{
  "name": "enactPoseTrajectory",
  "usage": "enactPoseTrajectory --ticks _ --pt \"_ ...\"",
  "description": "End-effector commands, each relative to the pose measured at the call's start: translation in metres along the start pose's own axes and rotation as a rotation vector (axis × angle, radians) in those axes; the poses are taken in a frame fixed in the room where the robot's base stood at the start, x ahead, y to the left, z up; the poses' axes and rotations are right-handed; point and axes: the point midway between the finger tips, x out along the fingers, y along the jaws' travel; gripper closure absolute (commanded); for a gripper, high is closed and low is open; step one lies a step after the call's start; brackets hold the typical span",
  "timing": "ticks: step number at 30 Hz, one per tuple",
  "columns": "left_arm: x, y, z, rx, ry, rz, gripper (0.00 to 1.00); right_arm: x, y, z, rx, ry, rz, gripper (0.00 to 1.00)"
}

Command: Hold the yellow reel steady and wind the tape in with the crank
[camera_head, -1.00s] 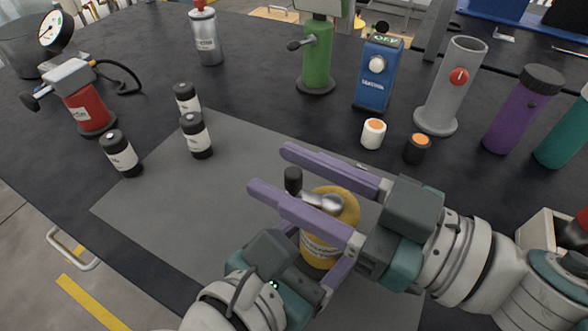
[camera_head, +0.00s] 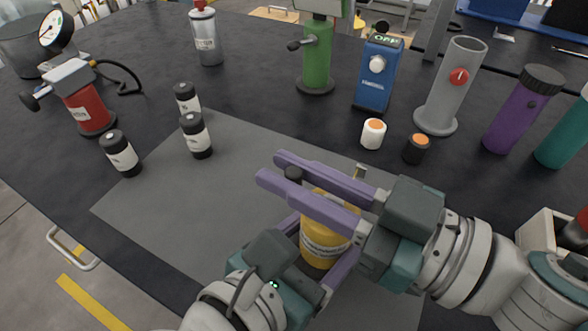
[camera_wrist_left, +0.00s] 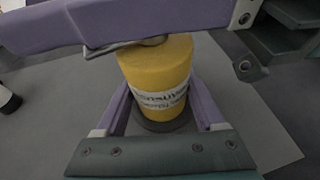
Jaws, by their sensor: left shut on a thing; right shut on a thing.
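The yellow reel (camera_head: 322,250) stands upright on the grey mat, a printed white band round it. It also shows in the left wrist view (camera_wrist_left: 158,68). My left gripper (camera_head: 318,244) is shut on its body, one purple finger on each side. My right gripper (camera_head: 269,167) reaches over the reel's top from the right. The dark crank knob (camera_head: 293,173) sits between its purple fingers, which are shut on it. These fingers hide most of the crank arm and the reel's top. A bit of the metal crank (camera_wrist_left: 125,46) shows in the left wrist view. I cannot make out the tape.
Several black-and-white canisters (camera_head: 196,136) stand to the left on and beside the grey mat (camera_head: 220,215). A white cup (camera_head: 373,133) and a black cup (camera_head: 416,149) stand behind my right gripper. A green crank post (camera_head: 316,60) and blue device (camera_head: 377,75) stand farther back.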

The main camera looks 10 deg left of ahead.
Motion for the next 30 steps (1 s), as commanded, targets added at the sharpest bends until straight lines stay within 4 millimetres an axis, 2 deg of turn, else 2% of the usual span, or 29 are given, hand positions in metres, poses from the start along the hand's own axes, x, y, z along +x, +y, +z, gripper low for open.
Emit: enactPoseTrajectory --ticks 8,21,30 --pt "0.0 0.0 0.0 -0.001 0.0 0.0 1.0 0.002 0.003 0.0 0.003 0.005 0.11 1.0" --pt "0.0 0.0 0.0 -0.001 0.0 -0.001 1.0 0.002 0.015 -0.001 0.005 0.008 0.414 1.0" --pt "0.0 -0.001 0.0 -0.001 0.0 -0.001 1.0 0.001 0.02 -0.002 0.002 0.007 0.528 1.0"
